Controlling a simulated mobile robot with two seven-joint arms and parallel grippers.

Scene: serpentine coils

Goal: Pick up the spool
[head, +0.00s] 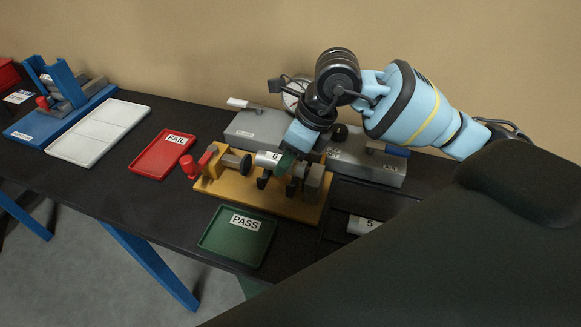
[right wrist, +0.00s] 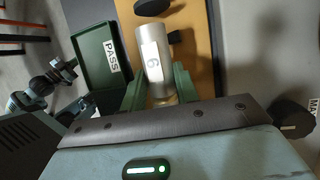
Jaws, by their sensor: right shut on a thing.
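The spool (head: 268,158) is a silver cylinder with a white label reading 6. It is at the yellow fixture (head: 232,193), near its round black end piece. My right gripper (head: 287,161) reaches down over the fixture and is shut on the spool. In the right wrist view the spool (right wrist: 153,50) sits between the green fingers of my right gripper (right wrist: 158,92), its far end sticking out over the yellow base. I cannot tell whether it rests on the fixture or is just above it.
A green PASS tray (head: 238,236) stands in front of the fixture and a red FAIL tray (head: 162,154) to its left. A grey fixture (head: 245,126) lies behind. A dark tray (head: 345,205) with a piece labelled 5 is at right. A white tray (head: 98,132) lies far left.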

